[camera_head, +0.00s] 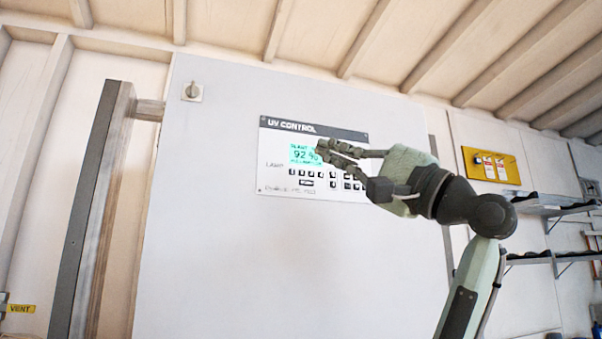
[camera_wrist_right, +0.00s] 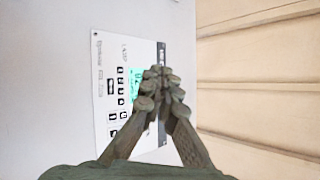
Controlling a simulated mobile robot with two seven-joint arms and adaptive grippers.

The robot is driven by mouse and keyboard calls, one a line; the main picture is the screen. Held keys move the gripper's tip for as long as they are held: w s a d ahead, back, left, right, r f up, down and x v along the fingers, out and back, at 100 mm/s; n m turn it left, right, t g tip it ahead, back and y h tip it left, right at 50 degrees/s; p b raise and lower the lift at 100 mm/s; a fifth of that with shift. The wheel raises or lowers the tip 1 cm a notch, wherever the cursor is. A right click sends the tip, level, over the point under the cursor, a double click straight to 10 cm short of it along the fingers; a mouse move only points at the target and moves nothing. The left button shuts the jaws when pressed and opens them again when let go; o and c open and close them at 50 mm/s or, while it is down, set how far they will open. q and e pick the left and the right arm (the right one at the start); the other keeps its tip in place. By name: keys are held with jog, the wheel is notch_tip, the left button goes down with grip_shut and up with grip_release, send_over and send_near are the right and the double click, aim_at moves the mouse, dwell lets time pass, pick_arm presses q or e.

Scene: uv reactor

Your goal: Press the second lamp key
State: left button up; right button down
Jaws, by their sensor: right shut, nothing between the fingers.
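The UV control panel (camera_head: 272,150) is a white plate with a dark title strip on a big grey cabinet face. Its teal screen (camera_head: 300,154) reads about 92 % and is partly covered by my fingers. Rows of small dark lamp keys (camera_head: 306,174) lie below the screen; the right ones are hidden behind my gripper. My right gripper (camera_head: 323,149) is shut and empty, its fingertips in front of the screen's right edge. In the right wrist view the shut fingertips (camera_wrist_right: 160,78) overlap the panel (camera_wrist_right: 103,60) and screen. I cannot tell whether they touch it. My left gripper is not in view.
A rotary switch (camera_head: 192,92) sits at the cabinet's upper left. A dark upright post (camera_head: 98,200) stands at left. A yellow board (camera_head: 490,165) and shelves (camera_head: 550,205) are at right. The cabinet face below the panel is clear.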

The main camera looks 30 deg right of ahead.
aim_at(302, 173)
jog(key=w, duration=0.2)
jog(key=w+d, duration=0.1)
jog(key=w, duration=0.2)
jog(key=w+d, duration=0.1)
jog(key=w, duration=0.2)
jog(key=shift+w+p, duration=0.1)
jog(key=shift+p, duration=0.3)
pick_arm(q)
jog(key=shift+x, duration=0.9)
pick_arm(e)
jog(key=shift+w, duration=0.1)
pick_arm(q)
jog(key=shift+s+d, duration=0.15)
pick_arm(e)
jog(key=shift+w, duration=0.15)
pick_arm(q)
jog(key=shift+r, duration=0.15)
pick_arm(e)
jog(key=shift+w, duration=0.25)
